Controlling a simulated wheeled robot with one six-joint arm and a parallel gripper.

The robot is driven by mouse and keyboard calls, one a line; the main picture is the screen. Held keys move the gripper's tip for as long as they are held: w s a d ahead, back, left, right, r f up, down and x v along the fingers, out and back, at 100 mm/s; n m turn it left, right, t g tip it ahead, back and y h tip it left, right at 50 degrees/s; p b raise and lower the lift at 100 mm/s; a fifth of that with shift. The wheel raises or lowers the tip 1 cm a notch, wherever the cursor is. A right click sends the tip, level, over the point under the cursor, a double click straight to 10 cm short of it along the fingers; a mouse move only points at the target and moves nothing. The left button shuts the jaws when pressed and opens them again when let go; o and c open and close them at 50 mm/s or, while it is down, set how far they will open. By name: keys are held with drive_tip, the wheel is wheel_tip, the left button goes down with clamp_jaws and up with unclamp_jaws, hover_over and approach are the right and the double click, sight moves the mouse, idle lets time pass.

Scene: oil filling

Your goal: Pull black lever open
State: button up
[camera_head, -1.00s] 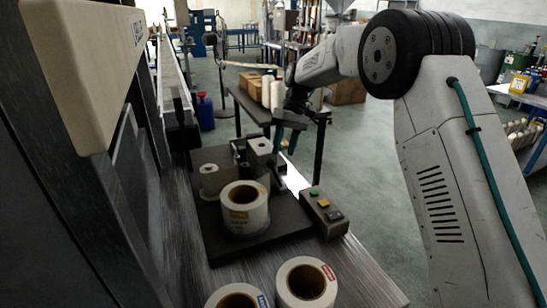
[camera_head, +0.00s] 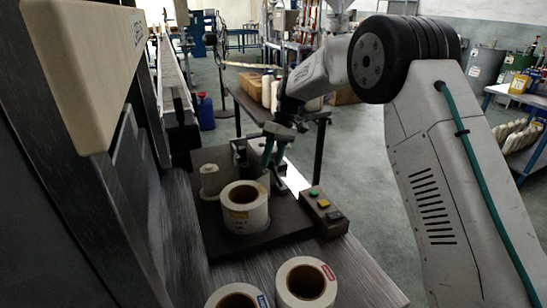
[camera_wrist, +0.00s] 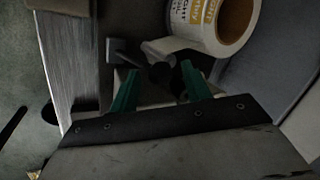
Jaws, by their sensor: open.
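My gripper (camera_head: 272,160) is open, its two green fingers pointing down over the back of the small label machine. In the wrist view, my gripper (camera_wrist: 160,70) has its fingers spread, with a dark, rounded part (camera_wrist: 161,76) between and just beyond the tips. This may be the black lever, but the picture is too dim to be sure. Whether the fingers touch it cannot be told. In the head view the lever cannot be made out, as the fingers and the label roll (camera_head: 245,210) crowd that spot. The roll also shows in the wrist view (camera_wrist: 232,22).
The machine's black base plate (camera_head: 228,246) lies on a metal table (camera_head: 180,225). A button box (camera_head: 324,212) with green and yellow buttons sits at its right. Two more label rolls (camera_head: 306,282) stand in front. A smaller white spool (camera_head: 209,182) stands behind left.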

clamp_jaws()
